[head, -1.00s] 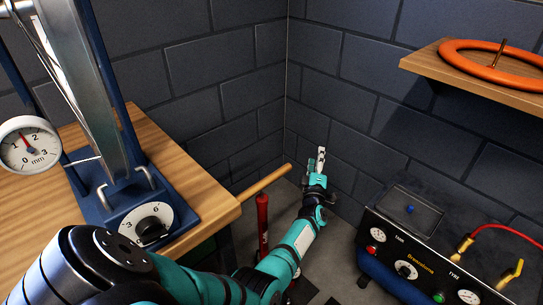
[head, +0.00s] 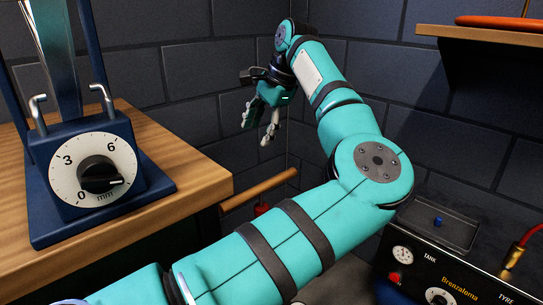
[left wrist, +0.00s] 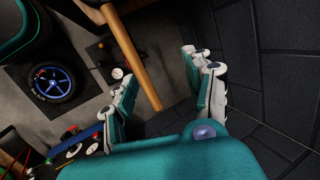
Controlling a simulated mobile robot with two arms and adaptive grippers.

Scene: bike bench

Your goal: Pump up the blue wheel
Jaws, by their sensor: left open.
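The blue wheel (left wrist: 52,83), a black tyre with blue spokes, lies on a dark mat at the left of the left wrist view. The head view does not show it. A red floor pump (head: 262,209) stands beside the workbench in the head view, mostly hidden behind my left arm. Its wooden handle (head: 260,188) crosses the left wrist view too (left wrist: 135,55). My left gripper (head: 258,122) is open and empty, pointing down, above and apart from the handle. My right gripper is in neither view.
A wooden workbench (head: 190,170) with a blue dial stand (head: 84,170) is at the left. A compressor panel (head: 450,268) with gauges stands at the lower right. A shelf (head: 480,37) juts from the right wall. Brick walls meet close behind my gripper.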

